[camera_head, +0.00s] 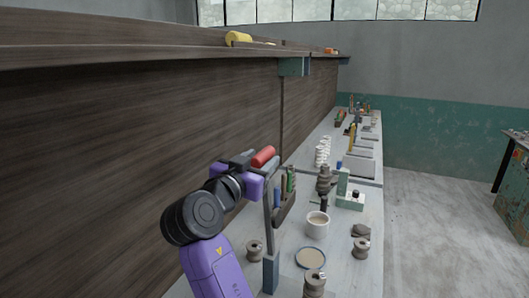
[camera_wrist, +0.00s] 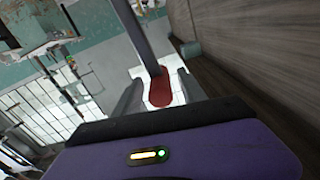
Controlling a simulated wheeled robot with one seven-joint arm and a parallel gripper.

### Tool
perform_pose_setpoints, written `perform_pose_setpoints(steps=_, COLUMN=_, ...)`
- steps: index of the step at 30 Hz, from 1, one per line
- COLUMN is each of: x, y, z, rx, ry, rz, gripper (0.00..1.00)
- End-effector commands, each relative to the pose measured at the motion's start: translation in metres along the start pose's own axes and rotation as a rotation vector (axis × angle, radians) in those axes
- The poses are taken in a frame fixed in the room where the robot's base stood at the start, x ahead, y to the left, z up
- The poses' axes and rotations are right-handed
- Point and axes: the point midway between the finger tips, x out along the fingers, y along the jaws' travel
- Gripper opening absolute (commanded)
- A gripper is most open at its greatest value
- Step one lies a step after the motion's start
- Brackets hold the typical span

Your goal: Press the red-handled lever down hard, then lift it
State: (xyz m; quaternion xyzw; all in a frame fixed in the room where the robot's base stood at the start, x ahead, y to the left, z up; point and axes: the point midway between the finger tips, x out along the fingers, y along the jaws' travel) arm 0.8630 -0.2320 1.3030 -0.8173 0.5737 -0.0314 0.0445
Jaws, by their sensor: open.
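The lever's red handle (camera_head: 263,156) is at the left end of a grey metal bar, above the bench near the dark wood panel. In the wrist view the red handle (camera_wrist: 160,90) lies between my two fingers, and the grey lever bar (camera_wrist: 135,35) runs from it to the top edge. My gripper (camera_head: 255,164) is open around or just over the handle. Gaps show beside the handle in the wrist view; I cannot tell whether a finger touches it. A grey upright post (camera_head: 269,230) stands below. My purple gripper body hides part of the bar.
The bench (camera_head: 341,232) holds a cream cup (camera_head: 317,224), a round dish (camera_head: 310,258), several grey spools and a green-and-white device (camera_head: 350,199) right of the post. A dark wood panel (camera_head: 150,130) and shelf close off the left. Open floor lies right.

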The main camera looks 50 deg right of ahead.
Motion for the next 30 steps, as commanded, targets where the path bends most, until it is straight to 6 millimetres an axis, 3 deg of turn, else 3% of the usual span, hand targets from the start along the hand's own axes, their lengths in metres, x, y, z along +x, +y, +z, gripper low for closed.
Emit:
perform_pose_setpoints(steps=6, x=0.022, y=0.000, z=0.000, rx=-0.002, ry=-0.001, rz=0.000, gripper=0.49)
perform_pose_setpoints(steps=16, x=0.025, y=0.000, z=0.001, rx=0.000, ry=0.000, rz=-0.002, gripper=0.49)
perform_pose_setpoints(steps=23, x=0.025, y=0.000, z=0.001, rx=0.000, ry=0.000, rz=-0.002, gripper=0.03)
perform_pose_setpoints(steps=30, x=0.025, y=0.000, z=0.001, rx=0.000, ry=-0.001, rz=-0.001, gripper=0.00)
